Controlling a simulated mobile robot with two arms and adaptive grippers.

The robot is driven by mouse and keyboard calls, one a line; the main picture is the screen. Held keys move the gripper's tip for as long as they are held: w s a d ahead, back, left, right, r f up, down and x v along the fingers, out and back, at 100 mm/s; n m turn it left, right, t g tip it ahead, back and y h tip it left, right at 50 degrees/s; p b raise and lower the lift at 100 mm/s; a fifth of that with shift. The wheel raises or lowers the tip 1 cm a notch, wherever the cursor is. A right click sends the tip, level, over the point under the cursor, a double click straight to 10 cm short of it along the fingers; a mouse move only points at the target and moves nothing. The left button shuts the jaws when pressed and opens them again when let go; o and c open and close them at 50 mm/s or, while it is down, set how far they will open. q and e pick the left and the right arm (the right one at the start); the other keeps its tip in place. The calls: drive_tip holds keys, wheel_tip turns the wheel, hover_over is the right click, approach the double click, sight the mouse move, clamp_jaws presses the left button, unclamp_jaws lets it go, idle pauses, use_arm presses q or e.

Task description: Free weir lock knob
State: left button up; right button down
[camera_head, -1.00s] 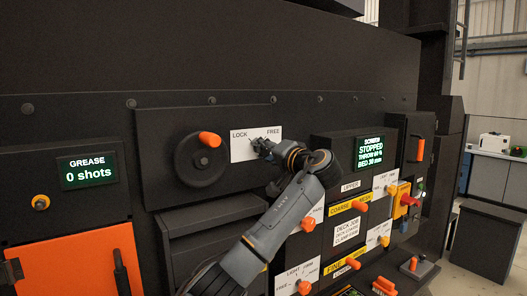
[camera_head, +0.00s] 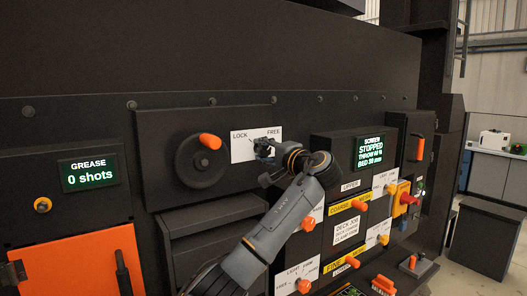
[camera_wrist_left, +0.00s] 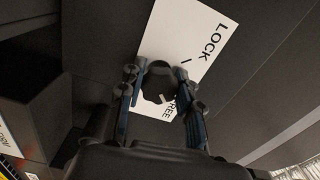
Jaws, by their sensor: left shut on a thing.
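The weir lock knob (camera_wrist_left: 157,86) is a dark round knob with a small white mark, on a white plate (camera_wrist_left: 165,40) lettered LOCK and FREE. In the wrist view the white mark lies on the side of the knob toward the FREE lettering. My left gripper (camera_wrist_left: 158,80) is shut on the knob, with one finger on each side. In the head view my left gripper (camera_head: 262,148) reaches the plate and hides most of the knob. My right gripper is in neither view.
A black handwheel with an orange grip (camera_head: 209,141) stands left of the plate. Orange knobs and a yellow box with a red button (camera_head: 404,199) lie right of and below my arm.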

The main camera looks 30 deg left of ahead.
use_arm(q)
drive_tip(key=o, duration=1.2)
drive_tip(key=shift+c, duration=0.2)
drive_tip(key=v, duration=1.2)
drive_tip(key=shift+w+f, duration=0.1)
drive_tip(key=shift+w, duration=0.05)
